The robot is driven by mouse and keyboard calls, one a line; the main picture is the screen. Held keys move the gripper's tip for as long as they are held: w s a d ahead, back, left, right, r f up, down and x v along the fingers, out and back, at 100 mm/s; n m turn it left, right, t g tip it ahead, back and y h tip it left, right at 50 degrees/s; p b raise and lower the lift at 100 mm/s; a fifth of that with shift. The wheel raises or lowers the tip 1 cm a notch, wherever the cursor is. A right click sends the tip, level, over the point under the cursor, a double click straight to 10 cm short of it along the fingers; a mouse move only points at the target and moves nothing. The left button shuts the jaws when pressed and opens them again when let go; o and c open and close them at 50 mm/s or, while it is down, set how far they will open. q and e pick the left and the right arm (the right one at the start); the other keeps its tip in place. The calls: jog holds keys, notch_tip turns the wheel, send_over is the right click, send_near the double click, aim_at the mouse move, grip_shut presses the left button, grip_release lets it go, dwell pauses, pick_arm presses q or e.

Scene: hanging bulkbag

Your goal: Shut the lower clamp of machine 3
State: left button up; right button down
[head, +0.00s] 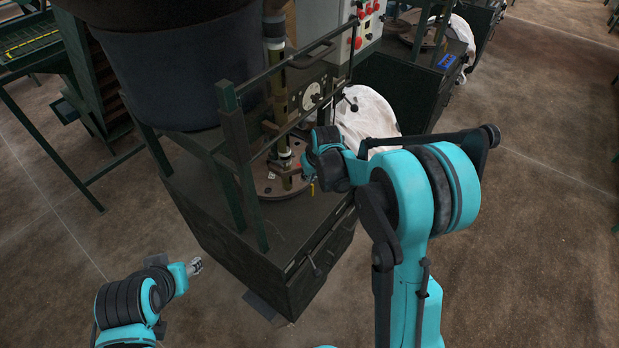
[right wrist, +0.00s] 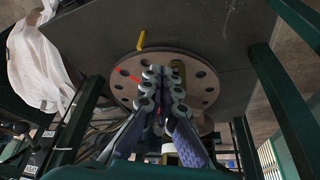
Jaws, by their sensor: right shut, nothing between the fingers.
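The nearest machine is a dark green cabinet (head: 225,215) with a round flange (head: 265,188) on top; no machine number is legible. The flange also shows in the right wrist view (right wrist: 207,92), with bolt holes around it. A small yellow lever (right wrist: 141,40) stands at its rim, and a thin red lever (right wrist: 127,76) lies over its left part. I cannot tell which part is the lower clamp. My right gripper (right wrist: 165,76) is shut and empty over the flange, hiding its middle. My left gripper (head: 196,266) is low, left of the cabinet; its jaws are too small to read.
A large dark drum (head: 185,70) hangs above the cabinet. Green frame posts (head: 237,145) and a rail stand close to the flange. A white bag (head: 368,115) lies behind my right arm. A control box with red buttons (head: 357,42) is at the back. The floor at right is clear.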

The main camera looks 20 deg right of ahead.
jog(key=shift+w+d+n+g+y+b, duration=0.15)
jog(key=shift+w+d+n+y, duration=0.15)
jog(key=shift+w+n, duration=0.55)
jog(key=shift+w+d+n+g+y+b, duration=0.1)
jog(key=shift+w+d+n+y, duration=0.2)
jog(key=shift+w+n, duration=0.5)
jog(key=shift+w+d+n+g+y+b, duration=0.15)
jog(key=shift+w+d+n+y, duration=0.15)
jog(key=shift+w+n, duration=0.5)
jog(key=shift+w, duration=0.1)
